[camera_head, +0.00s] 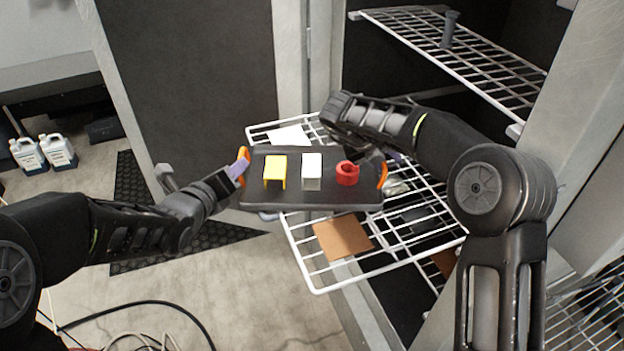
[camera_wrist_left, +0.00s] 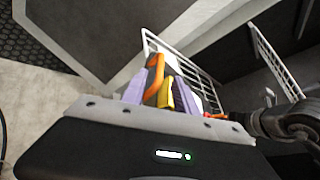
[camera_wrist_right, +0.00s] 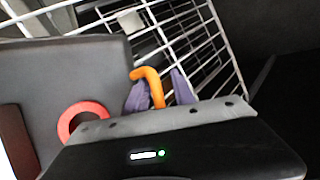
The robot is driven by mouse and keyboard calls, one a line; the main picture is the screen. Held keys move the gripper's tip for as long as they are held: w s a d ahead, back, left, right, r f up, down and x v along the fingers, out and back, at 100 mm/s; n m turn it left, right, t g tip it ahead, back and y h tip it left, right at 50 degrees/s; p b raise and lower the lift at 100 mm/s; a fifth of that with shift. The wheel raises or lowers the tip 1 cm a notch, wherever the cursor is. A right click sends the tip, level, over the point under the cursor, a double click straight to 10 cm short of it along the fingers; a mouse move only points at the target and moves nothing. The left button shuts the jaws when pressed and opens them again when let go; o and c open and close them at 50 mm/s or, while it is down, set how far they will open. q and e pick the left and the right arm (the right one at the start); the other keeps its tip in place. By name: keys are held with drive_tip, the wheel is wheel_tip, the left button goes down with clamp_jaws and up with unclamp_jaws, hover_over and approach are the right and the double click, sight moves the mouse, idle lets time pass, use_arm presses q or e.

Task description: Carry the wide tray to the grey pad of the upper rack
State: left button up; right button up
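The wide tray (camera_head: 310,196) is dark, with an orange handle at each end. It is held roughly level in front of and partly over a white wire rack (camera_head: 318,290). A yellow piece (camera_head: 274,169), a white block (camera_head: 312,170) and a red ring-like piece (camera_head: 347,173) stand on it. My left gripper (camera_head: 238,168) is shut on the left handle (camera_wrist_left: 155,75). My right gripper (camera_wrist_right: 157,92) is shut on the right handle (camera_wrist_right: 150,78); its fingers are mostly hidden in the head view. I cannot pick out a grey pad with certainty.
The wire rack bears a white pad (camera_head: 289,136) and a brown pad (camera_head: 340,239). A higher wire shelf (camera_head: 470,66) holds a grey upright post-like item (camera_head: 449,30). A pale booth post (camera_head: 565,110) stands at right.

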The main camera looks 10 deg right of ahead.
use_arm(q)
drive_tip(key=v, duration=0.7)
drive_tip(key=shift+s, duration=0.2)
use_arm(e)
drive_tip(key=shift+f, duration=0.1)
drive_tip(key=v, duration=1.2)
use_arm(q)
drive_tip(key=shift+a, duration=0.1)
